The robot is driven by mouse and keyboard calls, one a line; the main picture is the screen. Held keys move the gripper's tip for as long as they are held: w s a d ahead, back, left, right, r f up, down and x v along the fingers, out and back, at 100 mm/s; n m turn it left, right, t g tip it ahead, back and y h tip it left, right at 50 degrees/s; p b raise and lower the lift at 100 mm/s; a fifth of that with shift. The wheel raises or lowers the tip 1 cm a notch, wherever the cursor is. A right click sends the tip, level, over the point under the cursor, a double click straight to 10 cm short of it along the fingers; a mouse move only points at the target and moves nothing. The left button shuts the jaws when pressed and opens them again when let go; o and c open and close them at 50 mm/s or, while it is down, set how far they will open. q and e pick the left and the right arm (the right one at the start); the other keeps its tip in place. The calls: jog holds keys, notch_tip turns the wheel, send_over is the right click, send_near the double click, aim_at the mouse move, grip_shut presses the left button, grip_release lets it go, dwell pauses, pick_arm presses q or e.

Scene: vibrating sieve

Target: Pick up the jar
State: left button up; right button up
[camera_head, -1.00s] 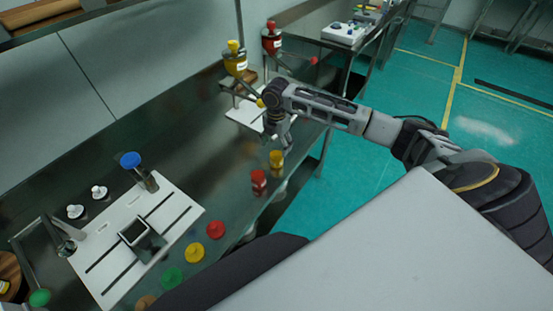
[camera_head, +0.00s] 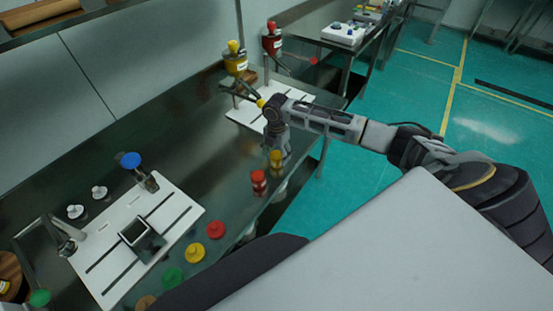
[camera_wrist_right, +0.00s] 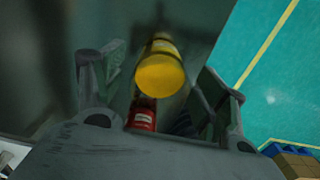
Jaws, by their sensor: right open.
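A small jar with a yellow lid (camera_head: 276,157) stands near the table's front edge. A similar jar with a red lid (camera_head: 259,182) stands beside it, nearer the camera. My right gripper (camera_head: 277,146) points down at the yellow jar and partly overlaps it in the head view. In the wrist view the right gripper (camera_wrist_right: 158,92) is open, with the yellow jar (camera_wrist_right: 161,70) between its spread fingers. The red jar (camera_wrist_right: 143,115) shows below the yellow one there. I cannot tell whether the fingers touch the yellow jar. My left gripper is not in view.
A white board (camera_head: 178,205) with slots, a square container (camera_head: 141,236) and a blue-topped post (camera_head: 131,160) lies at the left. Red (camera_head: 215,229), yellow (camera_head: 194,253) and green (camera_head: 172,278) lids line the front edge. Yellow (camera_head: 235,62) and red (camera_head: 272,42) hoppers stand behind.

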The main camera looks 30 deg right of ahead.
aim_at(277, 159)
notch_tip(277, 159, down, 3)
jog(key=shift+f, duration=0.15)
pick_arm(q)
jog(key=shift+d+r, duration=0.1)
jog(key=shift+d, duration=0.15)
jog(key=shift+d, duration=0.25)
